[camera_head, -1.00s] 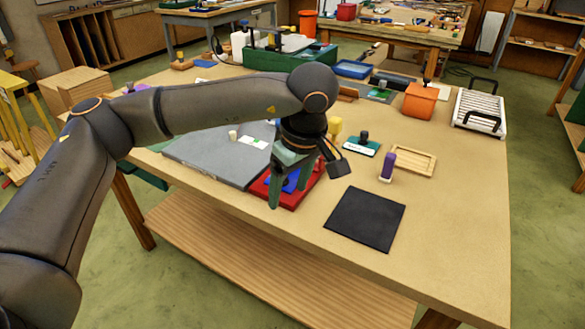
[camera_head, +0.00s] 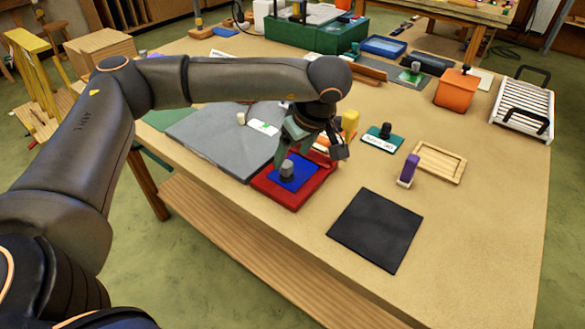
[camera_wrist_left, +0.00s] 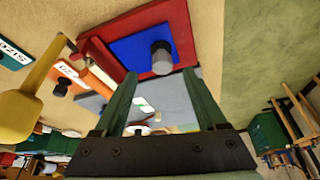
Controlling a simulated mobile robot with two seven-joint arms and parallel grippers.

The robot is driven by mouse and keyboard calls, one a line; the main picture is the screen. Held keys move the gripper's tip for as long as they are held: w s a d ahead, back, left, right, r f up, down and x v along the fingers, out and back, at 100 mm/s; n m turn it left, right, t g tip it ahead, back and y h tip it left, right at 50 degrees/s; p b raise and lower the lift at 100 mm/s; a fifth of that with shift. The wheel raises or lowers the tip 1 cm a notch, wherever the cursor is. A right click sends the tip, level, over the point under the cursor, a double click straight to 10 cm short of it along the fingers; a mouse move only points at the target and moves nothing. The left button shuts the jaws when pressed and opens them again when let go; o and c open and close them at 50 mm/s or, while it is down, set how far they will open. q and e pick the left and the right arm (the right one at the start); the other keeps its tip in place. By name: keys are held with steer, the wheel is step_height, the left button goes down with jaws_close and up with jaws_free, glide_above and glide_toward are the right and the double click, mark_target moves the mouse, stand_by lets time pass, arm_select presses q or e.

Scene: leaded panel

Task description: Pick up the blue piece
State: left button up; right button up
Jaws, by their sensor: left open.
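The blue piece (camera_head: 294,180) is a flat blue plate with a grey knob (camera_head: 287,168) on top. It lies in a red tray (camera_head: 298,203) on the workbench. My left gripper (camera_head: 306,158) is open and empty, just above and behind the blue piece. In the left wrist view, the blue piece (camera_wrist_left: 132,49) and its knob (camera_wrist_left: 162,60) show just past the open fingertips (camera_wrist_left: 160,74), apart from both fingers. The left finger overlaps the tray's far side in the head view. My right gripper is out of view.
A grey board (camera_head: 215,140) lies left of the red tray and a black mat (camera_head: 376,228) lies to its right. A yellow knobbed thing (camera_head: 350,120), a green piece (camera_head: 383,138), a purple item (camera_head: 408,170) and a wooden tray (camera_head: 440,162) stand behind. The right front of the bench is clear.

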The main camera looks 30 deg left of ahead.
mark_target(287, 164)
arm_select(q)
steer(key=shift+p+x, duration=0.5)
steer(key=shift+x, duration=2.15)
steer(key=shift+s, duration=0.1)
jaws_close()
